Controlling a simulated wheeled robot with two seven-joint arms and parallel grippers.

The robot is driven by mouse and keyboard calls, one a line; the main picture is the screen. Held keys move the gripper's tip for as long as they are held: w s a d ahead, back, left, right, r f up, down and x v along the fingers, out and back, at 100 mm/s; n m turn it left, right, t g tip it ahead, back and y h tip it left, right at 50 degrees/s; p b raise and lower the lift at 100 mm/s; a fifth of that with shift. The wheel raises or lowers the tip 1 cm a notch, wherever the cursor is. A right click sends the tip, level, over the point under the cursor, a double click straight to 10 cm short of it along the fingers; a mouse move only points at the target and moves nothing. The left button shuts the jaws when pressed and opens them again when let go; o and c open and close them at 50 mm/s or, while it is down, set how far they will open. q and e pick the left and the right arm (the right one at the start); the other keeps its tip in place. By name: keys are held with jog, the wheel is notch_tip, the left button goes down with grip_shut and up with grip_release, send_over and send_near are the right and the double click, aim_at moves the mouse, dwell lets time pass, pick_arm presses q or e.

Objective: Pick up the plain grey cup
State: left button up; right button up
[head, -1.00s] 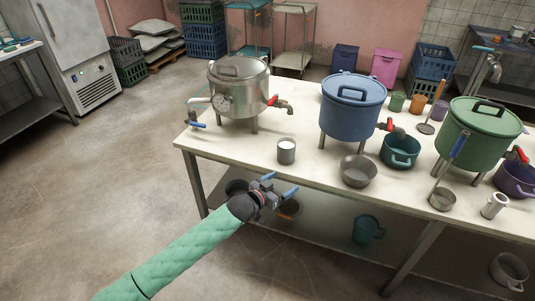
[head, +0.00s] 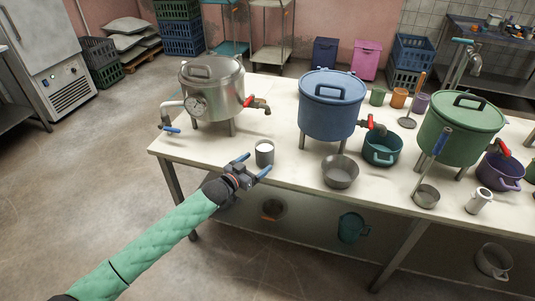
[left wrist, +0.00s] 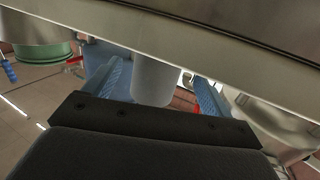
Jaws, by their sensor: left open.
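The plain grey cup (head: 264,156) stands upright near the front edge of the white worktable (head: 210,152), below the steel pot's red-handled tap. Its top looks pale. My left gripper (head: 254,166) is open and empty at the table's front edge, just in front of the cup, with its blue fingers pointing toward it. In the left wrist view the grey cup (left wrist: 152,80) shows between the two blue fingers (left wrist: 160,92), with a gap on each side. My right gripper is not in view.
A steel pot (head: 212,95) stands behind the cup, and a blue pot (head: 331,108) to its right. A grey bowl (head: 340,173) sits to the right of the cup near the edge. A green pot (head: 460,130) is farther right. The table is clear left of the cup.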

aim_at(268, 153)
pick_arm(q)
jog(key=shift+r+p+x, duration=0.25)
jog(key=shift+p+x, duration=0.05)
jog(key=shift+x, duration=0.85)
jog(key=p+x, duration=0.1)
jog(key=x, duration=0.3)
jog(key=shift+d, duration=0.15)
jog(key=shift+w+d+f, duration=0.1)
jog(key=shift+w+d, duration=0.15)
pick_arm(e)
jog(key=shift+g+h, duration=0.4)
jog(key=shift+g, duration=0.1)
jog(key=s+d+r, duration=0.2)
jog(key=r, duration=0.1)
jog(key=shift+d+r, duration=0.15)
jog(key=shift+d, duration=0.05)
pick_arm(q)
jog(key=c, duration=1.3)
